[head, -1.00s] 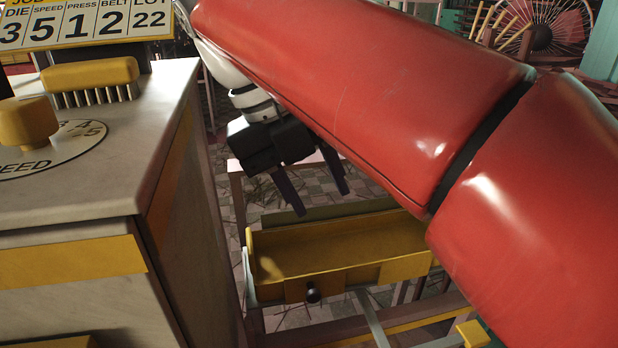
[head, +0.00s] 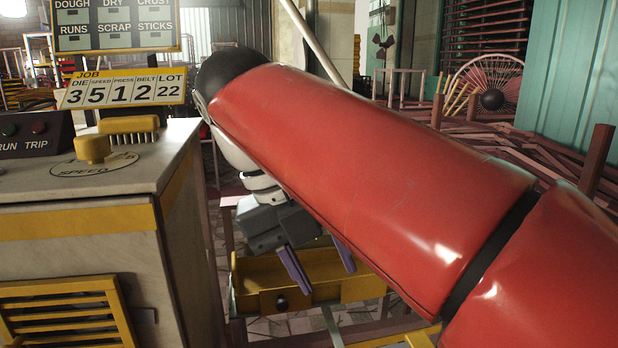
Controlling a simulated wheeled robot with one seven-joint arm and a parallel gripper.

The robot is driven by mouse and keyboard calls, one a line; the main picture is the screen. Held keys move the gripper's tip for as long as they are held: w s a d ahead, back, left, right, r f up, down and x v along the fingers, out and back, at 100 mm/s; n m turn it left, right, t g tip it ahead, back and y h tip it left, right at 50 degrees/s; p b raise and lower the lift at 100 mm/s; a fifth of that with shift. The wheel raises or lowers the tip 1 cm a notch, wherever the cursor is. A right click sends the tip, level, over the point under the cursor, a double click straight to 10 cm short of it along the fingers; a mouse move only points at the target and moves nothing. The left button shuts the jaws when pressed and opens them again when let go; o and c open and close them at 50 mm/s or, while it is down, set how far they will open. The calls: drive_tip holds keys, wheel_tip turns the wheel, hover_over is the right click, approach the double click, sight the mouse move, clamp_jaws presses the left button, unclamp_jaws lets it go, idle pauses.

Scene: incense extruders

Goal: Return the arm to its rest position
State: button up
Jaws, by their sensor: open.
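My arm reaches across the right half of the head view in large red links, ending in a grey wrist. My gripper (head: 321,274) hangs below the arm, its two purple-grey fingers apart and empty. The fingers show in front of a yellow tray-like drawer (head: 258,302) with a dark round knob (head: 281,302). I cannot tell how far the fingertips are from it. The red arm hides part of the drawer's right side.
A machine cabinet (head: 90,222) with a yellow speed knob (head: 92,148) and yellow brush (head: 129,124) stands at left. A job sign (head: 125,88) reads 3 5 12 22. A round fan-like wheel (head: 488,85) and wooden rails (head: 597,160) stand at the back right.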

drive_tip(key=s+d+f+n+t+y, duration=0.1)
drive_tip(key=d+f+n, duration=0.3)
drive_tip(key=f+n, duration=0.3)
drive_tip(key=s+d+f+n+t+y, duration=0.1)
drive_tip(key=d+f+n, duration=0.4)
drive_tip(key=n, duration=1)
drive_tip(key=s+d+f+n+t+y, duration=0.2)
drive_tip(key=d+f+n+t, duration=0.1)
drive_tip(key=f+n, duration=0.6)
drive_tip(key=shift+d+n, duration=0.9)
drive_tip(key=shift+n, duration=0.5)
